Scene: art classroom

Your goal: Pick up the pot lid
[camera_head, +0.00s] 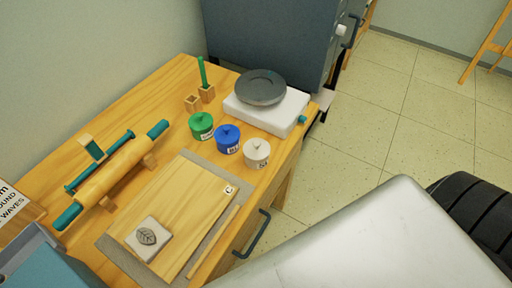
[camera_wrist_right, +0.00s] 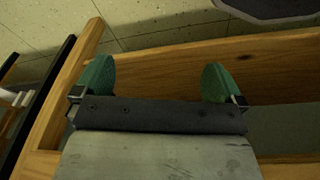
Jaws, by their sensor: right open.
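Three small lidded pots stand on the wooden table (camera_head: 165,85): a green pot (camera_head: 201,126), a blue pot (camera_head: 228,139) and a white pot (camera_head: 257,153). Each has a lid with a small knob on top, seated on its pot. My right gripper (camera_wrist_right: 158,82) shows in the right wrist view with its two green fingertips wide apart and nothing between them. Wooden boards lie behind the fingertips there; no pot shows in that view. The right gripper's fingers do not show in the head view. My left gripper is in neither view.
A pottery wheel (camera_head: 262,88) with a grey disc stands behind the pots. A wooden board (camera_head: 180,210) on a grey mat, a stamped tile (camera_head: 148,238) and a rolling pin (camera_head: 115,172) lie nearby. A dark cabinet (camera_head: 265,40) stands behind the table. Open floor lies right.

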